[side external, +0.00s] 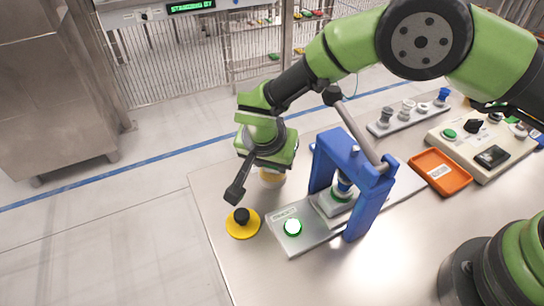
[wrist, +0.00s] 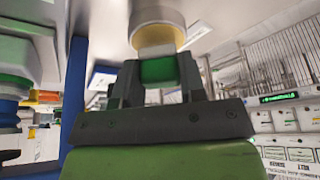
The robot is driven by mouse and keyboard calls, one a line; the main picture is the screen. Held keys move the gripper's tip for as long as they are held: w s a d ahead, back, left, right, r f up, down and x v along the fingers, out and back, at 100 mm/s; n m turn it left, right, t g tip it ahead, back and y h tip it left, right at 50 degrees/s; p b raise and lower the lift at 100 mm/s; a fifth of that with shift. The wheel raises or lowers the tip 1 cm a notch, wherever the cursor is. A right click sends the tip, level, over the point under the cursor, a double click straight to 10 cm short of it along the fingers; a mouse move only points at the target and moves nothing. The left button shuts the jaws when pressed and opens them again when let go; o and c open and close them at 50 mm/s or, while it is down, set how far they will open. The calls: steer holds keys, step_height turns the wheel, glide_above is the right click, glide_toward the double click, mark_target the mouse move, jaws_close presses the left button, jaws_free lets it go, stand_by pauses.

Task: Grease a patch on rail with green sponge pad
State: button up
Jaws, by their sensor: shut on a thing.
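In the wrist view my gripper (wrist: 158,75) is shut on the sponge pad (wrist: 158,70), a green block with a pale part (wrist: 156,50) at its far side. A tan, round-ended cylinder (wrist: 158,35) is right beyond the pad; I cannot tell whether they touch. In the side view the pad is not visible and my wrist hides much of that area. A tan round thing (side external: 271,177) shows partly below the wrist. A long grey plate (side external: 322,237) runs under a blue press frame (side external: 363,205); I cannot tell whether it is the rail.
A yellow disc with a black knob (side external: 242,222) sits at the table's left edge, close to my arm. An orange tray (side external: 440,172), a control box (side external: 478,145) and a rack of knobs (side external: 405,116) stand right. The front table is clear.

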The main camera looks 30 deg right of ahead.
steer(key=shift+f, duration=0.6)
stand_by(1.4)
steer(key=shift+r, duration=0.1)
steer(key=shift+r, duration=3.5)
steer(key=w+d+r, duration=0.1)
steer(key=d+r, duration=0.4)
steer(key=r, duration=0.5)
steer(key=s+d+r+n+t+y, duration=0.1)
steer(key=s+d+n, duration=0.3)
steer(key=d, duration=0.3)
steer(key=s+d+r+n+y, duration=0.1)
steer(key=s+d+n+y, duration=0.2)
steer(key=d, duration=0.4)
steer(key=s+f+n, duration=0.1)
steer(key=s, duration=0.1)
steer(key=s+f+n, duration=0.1)
steer(key=s+f, duration=0.1)
steer(key=shift+d+f+h, duration=0.15)
steer(key=shift+d+h, duration=0.05)
steer(key=shift+h, duration=0.2)
